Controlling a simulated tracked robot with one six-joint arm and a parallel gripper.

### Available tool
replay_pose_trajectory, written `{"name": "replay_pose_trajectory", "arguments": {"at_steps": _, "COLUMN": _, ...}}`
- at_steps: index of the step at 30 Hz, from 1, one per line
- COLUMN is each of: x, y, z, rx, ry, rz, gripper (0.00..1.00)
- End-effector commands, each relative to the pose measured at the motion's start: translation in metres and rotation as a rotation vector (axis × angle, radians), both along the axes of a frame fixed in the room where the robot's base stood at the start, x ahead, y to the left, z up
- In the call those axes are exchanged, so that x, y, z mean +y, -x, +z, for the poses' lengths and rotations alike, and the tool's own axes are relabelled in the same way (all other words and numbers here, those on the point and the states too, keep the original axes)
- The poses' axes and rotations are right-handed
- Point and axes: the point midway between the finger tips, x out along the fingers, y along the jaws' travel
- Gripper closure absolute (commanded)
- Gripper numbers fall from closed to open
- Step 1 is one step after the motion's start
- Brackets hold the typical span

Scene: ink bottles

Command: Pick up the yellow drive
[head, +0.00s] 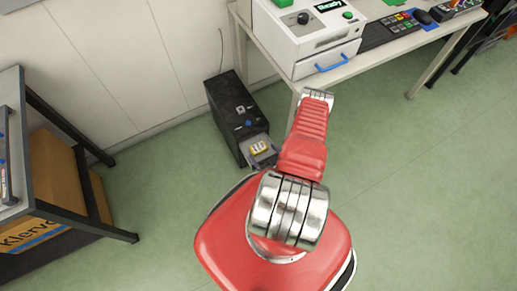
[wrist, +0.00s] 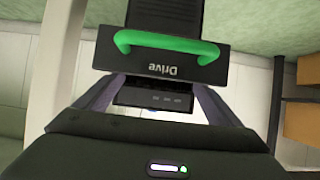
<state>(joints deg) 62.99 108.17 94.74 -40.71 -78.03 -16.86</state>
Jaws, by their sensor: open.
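In the wrist view no yellow shows. There, a dark panel (wrist: 225,68) bears a green handle (wrist: 165,43) and the upside-down word "Drive". My gripper (wrist: 158,88) is open, its two grey fingers spread just below that panel in the picture. A dark block with small marks (wrist: 160,101) shows between the fingers; I cannot tell whether they touch it.
A white desk (head: 345,60) holds a machine (head: 308,28) with a blue-handled drawer, close to my red arm. A grey-topped table (head: 20,150) with a cardboard box (head: 55,180) stands at left. Green floor is clear at right.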

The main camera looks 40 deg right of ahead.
Motion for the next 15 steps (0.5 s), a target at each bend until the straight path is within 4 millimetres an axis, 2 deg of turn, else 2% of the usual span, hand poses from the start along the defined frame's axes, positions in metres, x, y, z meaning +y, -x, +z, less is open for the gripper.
{"name": "replay_pose_trajectory", "arguments": {"at_steps": 4, "x": -0.0022, "y": -0.0082, "z": -0.0041, "rx": -0.001, "ry": 0.000, "rz": 0.000, "gripper": 0.12}}
{"name": "replay_pose_trajectory", "arguments": {"at_steps": 15, "x": -0.0031, "y": -0.0094, "z": -0.0050, "rx": -0.001, "ry": 0.000, "rz": -0.001, "gripper": 0.12}}
